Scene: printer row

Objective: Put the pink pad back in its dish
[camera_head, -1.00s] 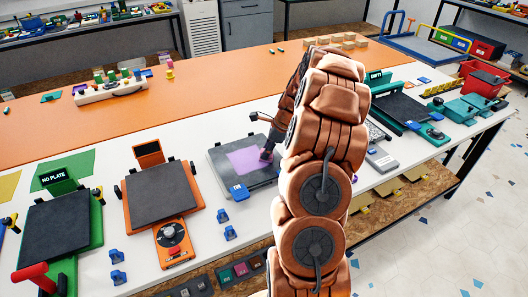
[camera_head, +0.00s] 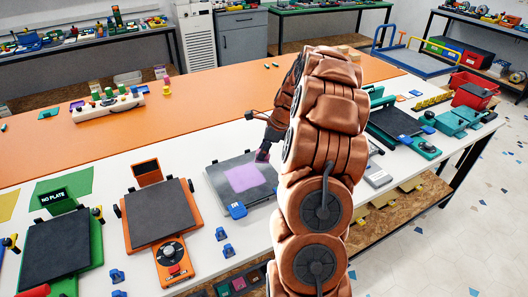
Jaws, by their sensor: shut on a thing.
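My gripper (camera_head: 265,148) is at the far right edge of the grey plate (camera_head: 218,180), left of my arm. It is shut on a small dark pinkish thing (camera_head: 262,156), which seems to be the pink pad; my fingers and arm partly hide it. It is near the upper right corner of a flat pink-purple square (camera_head: 243,177) on the plate. I cannot tell whether it touches the plate. A small purple dish (camera_head: 76,106) lies at the left of the orange mat; I cannot tell whether it is the pad's dish.
An orange printer (camera_head: 160,215) and a green one (camera_head: 58,245) with a "NO PLATE" sign stand to the left. A white rack (camera_head: 108,107) with coloured knobs stands on the orange mat (camera_head: 200,110), which has much free room.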

